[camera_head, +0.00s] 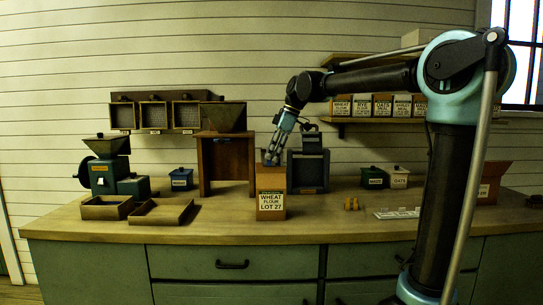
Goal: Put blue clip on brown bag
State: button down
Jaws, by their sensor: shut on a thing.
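The brown bag (271,183) stands upright on the counter near its middle, with a white label reading WHEAT FLOUR LOT 27. My gripper (271,158) reaches down from the upper right to the bag's top edge. It is shut on a small blue thing at its tips, which looks like the blue clip (268,161). The fingers hide most of the clip. I cannot tell whether the clip is around the bag's top or only just above it.
A wooden stand (226,160) is close behind the bag on the left. A dark machine (308,168) is close on the right. Two shallow wooden trays (160,212) lie at left. Small yellow pieces (351,204) and a white rack (397,213) lie at right. The counter's front strip is clear.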

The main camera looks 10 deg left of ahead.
jog(key=shift+f, duration=1.4)
dwell(3.0)
jog(key=c, duration=1.3)
grip_release()
jog(key=shift+c, duration=0.2)
jog(key=shift+r, duration=0.1)
jog(key=shift+w+r, duration=0.15)
jog(key=shift+r, duration=2.8)
